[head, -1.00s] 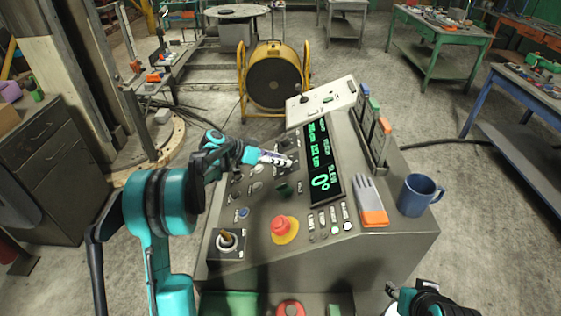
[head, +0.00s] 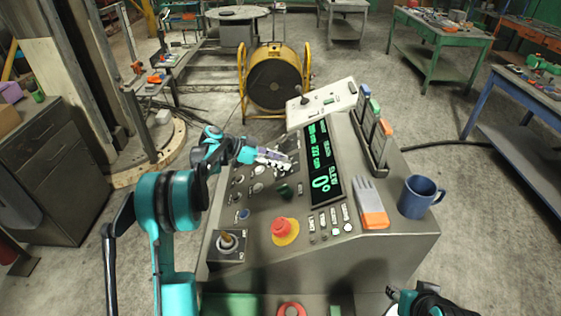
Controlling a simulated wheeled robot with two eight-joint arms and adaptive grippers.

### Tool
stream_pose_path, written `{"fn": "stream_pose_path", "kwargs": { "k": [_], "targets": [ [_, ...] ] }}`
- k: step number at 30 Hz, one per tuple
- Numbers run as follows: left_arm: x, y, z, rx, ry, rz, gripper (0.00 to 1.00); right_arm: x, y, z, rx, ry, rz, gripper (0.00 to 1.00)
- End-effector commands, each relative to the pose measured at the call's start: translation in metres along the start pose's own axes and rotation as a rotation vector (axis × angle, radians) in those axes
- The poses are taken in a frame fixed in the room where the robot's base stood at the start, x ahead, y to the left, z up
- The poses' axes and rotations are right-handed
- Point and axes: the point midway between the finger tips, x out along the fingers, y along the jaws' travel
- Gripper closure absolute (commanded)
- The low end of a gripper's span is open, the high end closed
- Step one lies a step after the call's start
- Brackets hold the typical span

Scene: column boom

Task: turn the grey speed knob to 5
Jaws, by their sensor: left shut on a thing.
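The control console (head: 375,245) fills the middle of the head view, with its sloped panel of knobs and buttons. My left gripper (head: 284,163) reaches in from the left over the upper part of the panel. It is shut on a knob there, which its fingers largely hide, so the pointer and the number it points at cannot be read. The green-lit display (head: 321,165) to the right of the gripper shows a large 0°. My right gripper (head: 405,299) shows only partly at the bottom right, away from the panel, and its fingers are not clear.
A red mushroom button (head: 282,227) on a yellow base and a joystick (head: 228,241) stand on the near panel. A blue mug (head: 418,196) and an orange-and-grey glove-like item (head: 371,205) lie at the right.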

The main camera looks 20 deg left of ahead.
Motion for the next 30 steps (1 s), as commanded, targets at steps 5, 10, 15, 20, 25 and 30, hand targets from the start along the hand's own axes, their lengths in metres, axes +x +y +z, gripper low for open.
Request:
{"fn": "stream_pose_path", "kwargs": {
  "k": [5, 10, 15, 20, 25, 30],
  "targets": [
    [0.0, 0.001, 0.002, 0.0, -0.004, 0.001, 0.56, 0.0, 0.0, 0.0, 0.0, 0.0, 0.0, 0.6],
    [0.0, 0.0, 0.001, -0.001, -0.003, 0.001, 0.48, 0.0, 0.0, 0.0, 0.0, 0.0, 0.0, 0.6],
    [-0.001, 0.0, 0.001, -0.001, -0.002, 0.0, 0.48, 0.0, 0.0, 0.0, 0.0, 0.0, 0.0, 0.6],
    [-0.016, 0.0, 0.001, -0.002, -0.002, -0.001, 0.48, 0.0, 0.0, 0.0, 0.0, 0.0, 0.0, 0.6],
    [-0.052, -0.001, 0.001, -0.003, -0.002, -0.003, 0.48, 0.0, 0.0, 0.0, 0.0, 0.0, 0.0, 0.6],
    [-0.088, 0.0, 0.001, -0.002, -0.002, -0.002, 0.48, 0.0, 0.0, 0.0, 0.0, 0.0, 0.0, 0.6]
  ]
}}
